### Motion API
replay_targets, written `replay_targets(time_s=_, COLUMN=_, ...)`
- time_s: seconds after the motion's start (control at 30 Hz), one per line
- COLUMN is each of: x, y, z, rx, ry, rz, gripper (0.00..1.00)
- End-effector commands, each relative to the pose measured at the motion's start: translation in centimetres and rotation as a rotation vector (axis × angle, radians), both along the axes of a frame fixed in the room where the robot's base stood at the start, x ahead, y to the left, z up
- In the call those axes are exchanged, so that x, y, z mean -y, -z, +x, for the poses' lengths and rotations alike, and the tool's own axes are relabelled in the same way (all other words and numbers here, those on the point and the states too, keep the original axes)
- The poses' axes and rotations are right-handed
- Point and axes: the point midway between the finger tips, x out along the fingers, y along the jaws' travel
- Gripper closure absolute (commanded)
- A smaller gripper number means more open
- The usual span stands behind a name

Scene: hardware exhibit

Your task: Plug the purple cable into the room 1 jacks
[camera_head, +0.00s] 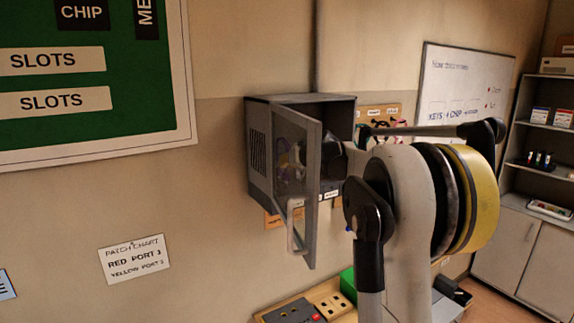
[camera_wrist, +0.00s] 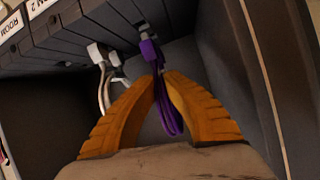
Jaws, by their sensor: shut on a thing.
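The purple cable (camera_wrist: 166,105) hangs in a loop between the orange fingers of my gripper (camera_wrist: 162,80), which is shut on it. Its purple plug (camera_wrist: 149,48) is just beyond the fingertips, close against the dark jack panel (camera_wrist: 70,35) in the wrist view. Whether the plug sits in a jack or only near one, I cannot tell. A room 2 label (camera_wrist: 38,6) and another room label (camera_wrist: 9,25) show at the panel's upper left. I cannot make out a room 1 label. In the head view my gripper reaches inside the grey wall cabinet (camera_head: 258,150), mostly hidden behind its door.
White cables with plugs (camera_wrist: 97,52) sit at the panel just left of the purple plug. The cabinet's glass door (camera_head: 310,195) stands open beside my arm. A patch chart (camera_head: 134,259) naming red and yellow ports hangs on the wall. A table with boxes (camera_head: 325,300) stands below.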

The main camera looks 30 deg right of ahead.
Motion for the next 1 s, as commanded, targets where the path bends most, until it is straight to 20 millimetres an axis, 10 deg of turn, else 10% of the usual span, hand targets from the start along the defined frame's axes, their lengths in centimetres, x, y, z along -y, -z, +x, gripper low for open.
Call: replay_targets(time_s=1.0, x=-0.02, y=0.65, z=-0.03, rx=0.003, ry=-0.004, rz=-0.005, gripper=1.00)
